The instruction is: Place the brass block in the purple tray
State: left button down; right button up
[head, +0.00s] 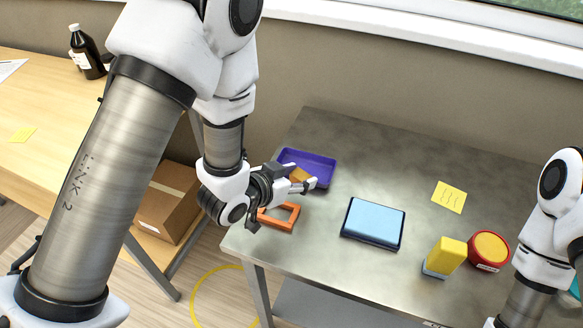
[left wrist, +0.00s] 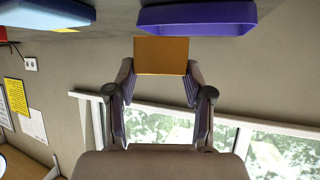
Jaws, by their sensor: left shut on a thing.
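The purple tray (head: 318,158) lies at the back left of the metal table; part of it shows at the top of the left wrist view (left wrist: 200,17). My left gripper (head: 304,183) is at the tray's near side in the head view, partly covering it. It is shut on the brass block (left wrist: 161,55), which sits between the two fingers in the left wrist view (left wrist: 161,90). The block (head: 301,174) shows against the tray's inside in the head view. Whether it touches the tray floor I cannot tell. My right gripper is out of view; only its arm shows at the right.
An orange square frame (head: 294,216) lies just below my left gripper in the picture. A blue-topped pad (head: 374,221) is right of it. A yellow block (head: 448,253), a red round container (head: 489,249) and a yellow note (head: 449,197) are farther right. The table's back middle is clear.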

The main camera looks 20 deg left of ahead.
pick_arm(q)
jog(key=w+a, duration=0.1)
jog(key=w, duration=0.1)
jog(key=w+a+p, duration=0.1)
jog(key=w+a, duration=0.1)
jog(key=w, duration=0.1)
jog(key=w+a+p, duration=0.1)
jog(key=w, duration=0.2)
jog(key=shift+a+f, duration=0.2)
jog(key=shift+a, duration=0.05)
jog(key=f, duration=0.1)
jog(key=f+p, duration=0.1)
jog(key=f, duration=0.1)
jog(key=shift+w+a+f+p, duration=0.1)
jog(key=shift+w+f+p, duration=0.15)
jog(key=shift+p, duration=0.15)
jog(key=shift+f, duration=0.3)
jog(key=c, duration=0.7)
grip_release()
